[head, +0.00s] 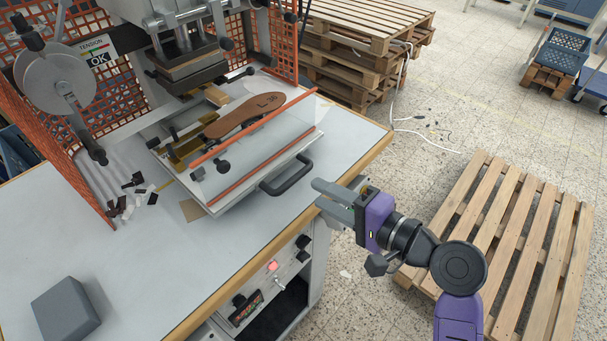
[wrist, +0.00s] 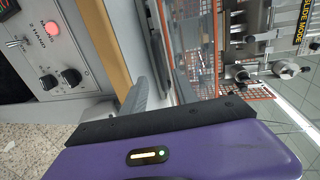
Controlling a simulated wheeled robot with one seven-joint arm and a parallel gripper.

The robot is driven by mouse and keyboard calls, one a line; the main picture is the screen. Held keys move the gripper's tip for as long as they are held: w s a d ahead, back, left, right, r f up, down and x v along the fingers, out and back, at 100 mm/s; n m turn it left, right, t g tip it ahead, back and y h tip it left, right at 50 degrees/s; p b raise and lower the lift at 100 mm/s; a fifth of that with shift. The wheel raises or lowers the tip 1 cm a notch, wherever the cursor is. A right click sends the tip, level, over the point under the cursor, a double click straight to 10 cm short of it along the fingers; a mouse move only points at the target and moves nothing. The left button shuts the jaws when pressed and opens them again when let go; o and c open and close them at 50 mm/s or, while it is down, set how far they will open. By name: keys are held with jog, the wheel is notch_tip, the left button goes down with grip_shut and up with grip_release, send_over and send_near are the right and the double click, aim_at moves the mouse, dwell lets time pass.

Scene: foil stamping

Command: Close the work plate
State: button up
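The work plate (head: 232,196) is a pale flat plate standing out in front of the press head, over the bench top. A brown sole-shaped piece (head: 245,116) lies on it, under or behind a clear sheet with orange strips (head: 255,132). A black bar handle (head: 287,176) sticks out from the plate's front right edge. My gripper (head: 316,192) is just right of the handle, by the bench edge, apart from it. Its two grey fingers show a gap with nothing between them. In the wrist view a grey finger (wrist: 143,98) shows beside the wooden bench edge.
The foil press (head: 190,58) stands behind the plate with orange mesh guards (head: 75,165) around it. Foil scraps lie left of the plate. A grey block (head: 65,310) sits at the bench's near left. A wooden pallet (head: 500,240) lies on the floor at right.

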aim_at(296, 181)
jog(key=p+x, duration=0.1)
jog(key=x, duration=0.6)
jog(key=shift+w+a, duration=0.15)
jog(key=shift+w, duration=0.05)
grip_shut()
jog(key=shift+f, duration=0.1)
dwell(1.1)
